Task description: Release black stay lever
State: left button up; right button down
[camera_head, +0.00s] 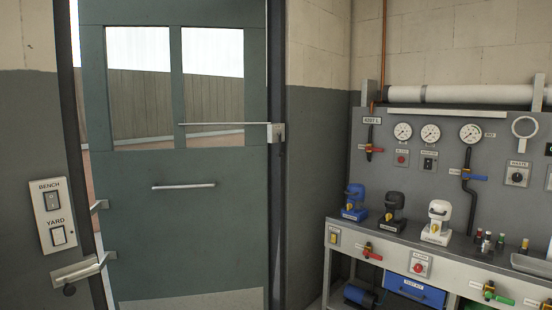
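A green door (185,215) with two window panes fills the left half, and a bright gap shows along its left edge. At lower left, a silver bracket arm (76,270) runs from the wall toward the door's left edge. A small black knob or lever end (69,290) hangs below it; I cannot tell for certain that this is the black stay lever. A thin bar (225,124) crosses the right pane to a grey block (276,132) at the door's right edge. Neither of my grippers is in view.
A wall plate (52,214) with BENCH and YARD switches is at left. A silver pull handle (184,186) crosses the door. At right, a bench (440,264) holds blue (354,202), black (394,211) and white (437,222) devices, below a gauge panel (450,170).

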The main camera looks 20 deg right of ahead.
aim_at(281, 154)
jog(key=i+l, duration=0.2)
jog(key=i, duration=0.3)
jog(key=i+l, duration=0.2)
jog(key=i, duration=0.35)
jog(key=i+l+u, duration=0.1)
jog(key=i, duration=0.4)
jog(key=i+l, duration=0.3)
jog(key=i, duration=0.2)
jog(key=i+l, duration=0.25)
jog(key=i, duration=0.25)
jog(key=i+l+u, duration=0.1)
jog(key=i, duration=0.4)
jog(key=l, duration=0.1)
